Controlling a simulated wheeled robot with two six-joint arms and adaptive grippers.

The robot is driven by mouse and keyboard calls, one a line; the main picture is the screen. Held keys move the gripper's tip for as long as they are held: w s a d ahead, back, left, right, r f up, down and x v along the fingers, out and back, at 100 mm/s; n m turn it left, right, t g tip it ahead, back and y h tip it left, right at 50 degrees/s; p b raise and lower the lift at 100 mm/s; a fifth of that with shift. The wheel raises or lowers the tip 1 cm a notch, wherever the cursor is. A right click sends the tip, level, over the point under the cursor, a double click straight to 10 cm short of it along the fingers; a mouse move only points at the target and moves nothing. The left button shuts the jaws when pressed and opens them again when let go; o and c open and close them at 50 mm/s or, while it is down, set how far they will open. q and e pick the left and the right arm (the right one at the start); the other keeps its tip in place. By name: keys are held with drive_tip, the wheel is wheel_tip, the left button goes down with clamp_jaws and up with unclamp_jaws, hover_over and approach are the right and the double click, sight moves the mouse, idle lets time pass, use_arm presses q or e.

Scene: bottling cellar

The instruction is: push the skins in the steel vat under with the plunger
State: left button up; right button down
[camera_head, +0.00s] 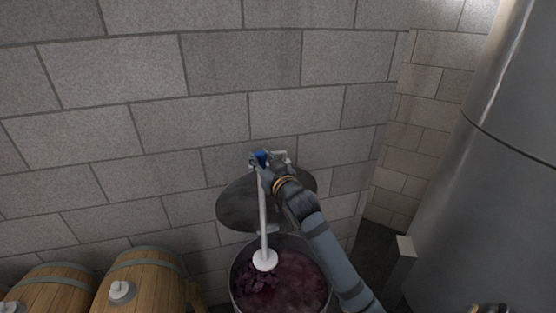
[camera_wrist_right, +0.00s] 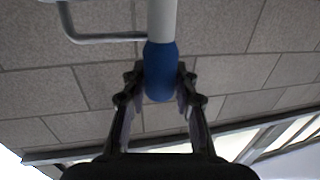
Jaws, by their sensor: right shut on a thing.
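The steel vat (camera_head: 234,292) stands at the bottom middle of the head view, open at the top. Dark purple skins (camera_head: 256,288) lie in it, clumped on the left, with a pinker, wetter surface on the right. The plunger (camera_head: 263,215) has a long white rod, a blue grip and a round white disc at its lower end. The disc is over the vat's opening; I cannot tell whether it touches the skins. My right gripper (camera_head: 262,161) is shut on the blue grip (camera_wrist_right: 160,72), which sits between both fingers in the wrist view. My left gripper is out of view.
A round dark lid (camera_head: 238,208) stands raised behind the vat, near the block wall. Wooden barrels (camera_head: 140,283) with white bungs are at the lower left. A large steel tank (camera_head: 490,170) fills the right side. A grey post (camera_head: 402,258) stands between.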

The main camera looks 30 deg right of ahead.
drive_tip(key=shift+a+r+n+y, duration=0.5)
drive_tip(key=shift+a+r+y, duration=0.3)
drive_tip(key=shift+a, duration=0.05)
drive_tip(key=shift+f, duration=0.1)
wheel_tip(320, 180, down, 9)
drive_tip(key=b, duration=0.8)
drive_tip(key=shift+b, duration=0.4)
wheel_tip(320, 180, down, 11)
drive_tip(key=b, duration=0.6)
drive_tip(key=shift+r, duration=0.2)
